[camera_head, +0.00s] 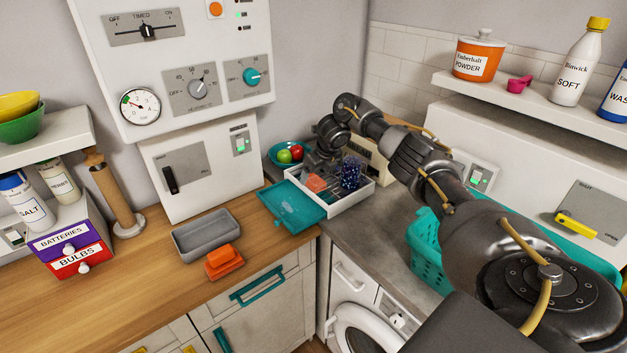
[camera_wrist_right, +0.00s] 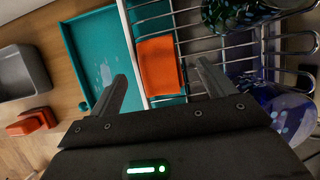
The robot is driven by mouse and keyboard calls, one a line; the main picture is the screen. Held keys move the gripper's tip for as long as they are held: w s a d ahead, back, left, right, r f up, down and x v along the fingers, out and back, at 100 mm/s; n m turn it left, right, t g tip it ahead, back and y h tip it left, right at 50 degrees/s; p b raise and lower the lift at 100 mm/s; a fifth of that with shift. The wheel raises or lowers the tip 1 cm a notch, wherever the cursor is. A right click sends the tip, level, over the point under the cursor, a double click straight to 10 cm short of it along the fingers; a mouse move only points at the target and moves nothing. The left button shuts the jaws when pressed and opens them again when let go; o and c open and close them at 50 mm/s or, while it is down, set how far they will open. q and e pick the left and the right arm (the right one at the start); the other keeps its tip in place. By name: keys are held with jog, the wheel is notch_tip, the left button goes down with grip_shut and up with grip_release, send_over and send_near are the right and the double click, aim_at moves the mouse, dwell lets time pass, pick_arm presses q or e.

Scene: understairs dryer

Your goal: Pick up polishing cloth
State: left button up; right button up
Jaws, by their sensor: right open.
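An orange folded piece (camera_head: 316,183), which looks like the polishing cloth, lies in the wire dish rack (camera_head: 345,203) in the corner. In the right wrist view the orange cloth (camera_wrist_right: 158,64) lies flat on the rack's wires. My right gripper (camera_wrist_right: 163,82) is open and empty, with the cloth ahead between its two fingers and apart from them. In the head view my right gripper (camera_head: 322,165) hangs above the rack, partly hidden by its wrist. A second orange item, a stacked block (camera_head: 223,262), sits on the wooden counter. My left gripper is not in view.
A dark blue patterned cup (camera_head: 351,172) stands in the rack, close to the right finger's side. A teal tray (camera_head: 291,205) adjoins the rack's left. A bowl of fruit (camera_head: 288,153) is behind, a grey tub (camera_head: 206,235) left, a teal basket (camera_head: 428,250) right.

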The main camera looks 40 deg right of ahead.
aim_at(314, 182)
jog(key=shift+x, duration=1)
jog(key=c, duration=1.3)
jog(key=shift+r, duration=0.15)
jog(key=shift+r, duration=0.25)
jog(key=r, duration=0.1)
jog(key=s+a+r, duration=0.1)
jog(key=r, duration=0.3)
jog(key=shift+s+a+b, duration=0.15)
jog(key=shift+a+b, duration=0.05)
jog(key=shift+b, duration=0.2)
jog(key=s+a+r+p, duration=0.1)
jog(key=s+a+r, duration=0.1)
jog(key=a, duration=0.1)
jog(key=s+a+r+p, duration=0.1)
jog(key=s+a+r, duration=0.2)
jog(key=s+a+r+p, duration=0.1)
jog(key=s+a+r, duration=0.1)
jog(key=s, duration=0.1)
jog(key=shift+s+a+r, duration=0.15)
jog(key=shift+s+a, duration=0.05)
jog(key=shift+a, duration=0.2)
